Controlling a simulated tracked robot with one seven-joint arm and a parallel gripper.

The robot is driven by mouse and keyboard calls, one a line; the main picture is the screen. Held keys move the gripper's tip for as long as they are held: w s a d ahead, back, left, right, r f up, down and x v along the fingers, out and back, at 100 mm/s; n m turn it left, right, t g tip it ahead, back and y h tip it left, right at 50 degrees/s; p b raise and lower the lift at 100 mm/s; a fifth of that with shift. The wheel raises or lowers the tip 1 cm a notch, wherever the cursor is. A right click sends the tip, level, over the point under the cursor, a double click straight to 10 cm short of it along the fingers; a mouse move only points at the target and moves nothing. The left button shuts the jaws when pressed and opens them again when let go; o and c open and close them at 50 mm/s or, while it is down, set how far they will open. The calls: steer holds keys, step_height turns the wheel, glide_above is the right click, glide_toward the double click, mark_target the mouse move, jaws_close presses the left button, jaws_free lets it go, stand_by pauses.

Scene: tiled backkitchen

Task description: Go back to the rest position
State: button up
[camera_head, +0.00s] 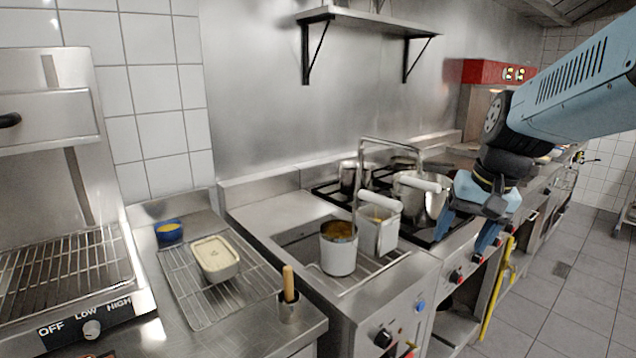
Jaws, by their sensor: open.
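My gripper (464,244) hangs at the right of the view, at the end of my blue arm. Its two blue fingers point down and stand apart, with nothing seen between them. It is in front of the stove's front edge, near a large steel pot (416,196). I cannot tell whether the left finger touches the pot or only overlaps it in the picture.
A wooden-handled tool stands in a small holder (289,308). The tiled floor (560,305) at right is clear.

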steer(key=s+a+r+n+t+h, duration=0.1)
steer(key=s+a+r+n+t, duration=0.1)
steer(key=s, duration=0.5)
steer(key=shift+s+n+t+h, duration=0.3)
steer(key=shift+n+t+h, duration=0.1)
steer(key=shift+n+t, duration=0.15)
steer(key=shift+c, duration=0.2)
stand_by(0.8)
